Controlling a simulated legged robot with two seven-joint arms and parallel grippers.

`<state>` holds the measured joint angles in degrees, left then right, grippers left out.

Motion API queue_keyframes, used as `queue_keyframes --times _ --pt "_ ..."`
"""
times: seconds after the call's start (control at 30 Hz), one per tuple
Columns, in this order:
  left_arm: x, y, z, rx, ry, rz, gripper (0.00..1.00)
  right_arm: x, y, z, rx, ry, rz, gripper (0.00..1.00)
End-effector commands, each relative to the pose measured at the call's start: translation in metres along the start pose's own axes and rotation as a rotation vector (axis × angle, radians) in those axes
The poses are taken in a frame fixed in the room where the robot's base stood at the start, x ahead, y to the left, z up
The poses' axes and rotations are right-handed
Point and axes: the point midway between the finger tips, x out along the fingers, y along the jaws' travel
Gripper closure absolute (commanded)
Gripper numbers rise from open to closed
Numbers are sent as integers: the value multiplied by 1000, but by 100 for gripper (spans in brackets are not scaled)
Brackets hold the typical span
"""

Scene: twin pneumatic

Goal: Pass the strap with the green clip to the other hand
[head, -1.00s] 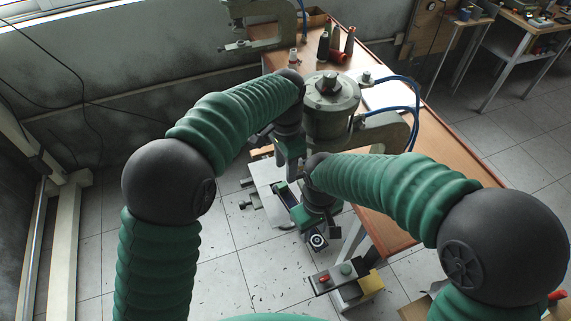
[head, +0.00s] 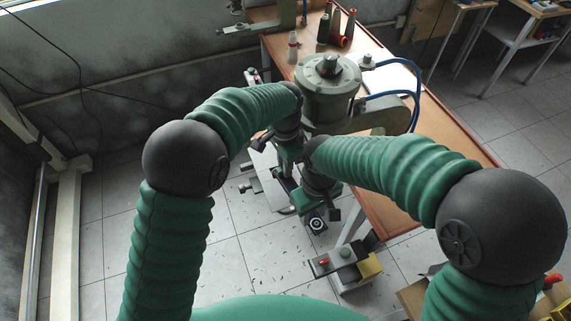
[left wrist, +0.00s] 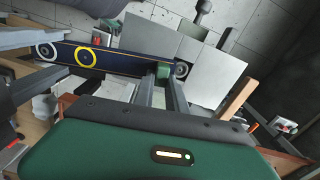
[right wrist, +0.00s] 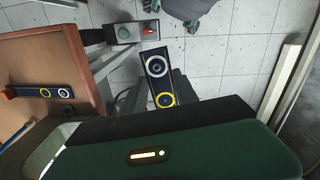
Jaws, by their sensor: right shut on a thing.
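The navy strap spans the left wrist view (left wrist: 118,63), with a white ring and a yellow ring towards its left end. Its green clip (left wrist: 162,72) is near its other end. My left gripper (left wrist: 163,84) is open, with its fingers either side of the clip; contact is unclear. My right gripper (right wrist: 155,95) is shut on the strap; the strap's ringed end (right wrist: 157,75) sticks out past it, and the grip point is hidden. In the head view the left gripper (head: 287,158) and right gripper (head: 320,190) are close together beyond the table's left edge.
A second ringed strap (right wrist: 42,92) lies on the wooden table (right wrist: 60,60). A machine with a grey cylinder (head: 327,85) and blue hoses stands at the table's edge. A box with a red button (head: 333,262) is low in front. Spools (head: 335,28) stand at the back.

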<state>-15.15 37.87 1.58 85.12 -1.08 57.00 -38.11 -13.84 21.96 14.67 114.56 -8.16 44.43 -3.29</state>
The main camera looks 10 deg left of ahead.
Motion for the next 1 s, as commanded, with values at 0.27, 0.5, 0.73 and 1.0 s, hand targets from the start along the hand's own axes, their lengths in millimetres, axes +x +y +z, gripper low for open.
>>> queue_keyframes --times 0.27,0.5,0.73,1.0 --pt "0 2 0 2 0 3 100 0 0 0 1 2 1 59" --pt "0 1 0 1 0 2 100 0 0 0 1 2 0 39" --pt "0 1 0 1 0 2 100 -2 0 -1 1 2 1 39" --pt "0 1 0 1 0 1 100 -54 1 -2 2 9 3 39"
